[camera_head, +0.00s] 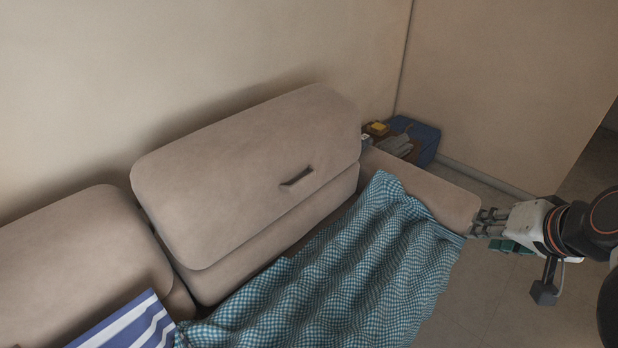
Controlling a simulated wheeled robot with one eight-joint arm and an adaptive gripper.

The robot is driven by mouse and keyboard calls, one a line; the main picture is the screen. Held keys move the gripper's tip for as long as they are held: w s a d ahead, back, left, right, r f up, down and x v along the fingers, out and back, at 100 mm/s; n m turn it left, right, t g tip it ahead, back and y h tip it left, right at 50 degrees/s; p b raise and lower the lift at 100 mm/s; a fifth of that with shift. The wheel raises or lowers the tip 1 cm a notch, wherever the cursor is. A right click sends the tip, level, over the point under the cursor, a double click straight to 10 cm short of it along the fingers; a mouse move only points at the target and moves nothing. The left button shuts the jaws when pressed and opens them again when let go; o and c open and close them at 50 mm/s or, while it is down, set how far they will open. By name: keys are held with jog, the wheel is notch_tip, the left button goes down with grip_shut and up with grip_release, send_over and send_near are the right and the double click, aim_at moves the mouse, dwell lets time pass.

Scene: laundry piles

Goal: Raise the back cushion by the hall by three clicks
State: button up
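Two beige back cushions stand along the wall on the couch. The right back cushion (235,170) has a dark handle slot (297,177) on its front and sits higher than the left back cushion (75,255). A second beige padded section (225,276) shows beneath the right one. My gripper (480,223) is at the right, beside the front end of the couch's armrest (430,190), well away from the handle. Its fingers are small and dark here, and I cannot tell whether they are open or shut. I see nothing clearly held.
A teal checked blanket (350,265) covers much of the seat. A blue-and-white striped cloth (130,325) lies at the lower left. A blue box (425,140) and small items stand behind the armrest. A green object (508,246) is below my gripper. Floor at the lower right is clear.

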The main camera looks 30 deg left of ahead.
aim_at(304, 181)
jog(key=w+a+f+y+p, duration=0.1)
jog(key=w+a+f+y, duration=0.25)
jog(key=w+a, duration=0.65)
jog(key=w+a+f+y, duration=0.35)
jog(key=w+a, duration=0.45)
jog(key=a, duration=0.3)
jog(key=a+f+m+g+y, duration=0.25)
jog(key=a+f+y, duration=0.35)
jog(key=a+f, duration=1.05)
jog(key=shift+t, duration=0.25)
jog(key=shift+w+f+b+x, duration=0.15)
jog(key=shift+b+x, duration=0.35)
jog(key=shift+x, duration=1.65)
jog(key=shift+w+f+b+x, duration=0.1)
jog(key=shift+b+x, duration=0.45)
jog(key=shift+x, duration=1.6)
jog(key=shift+w+f+b+x, duration=0.15)
jog(key=shift+b+x, duration=0.35)
jog(key=shift+x, duration=1.65)
jog(key=shift+d+r, duration=0.1)
jog(key=shift+d, duration=0.05)
grip_shut()
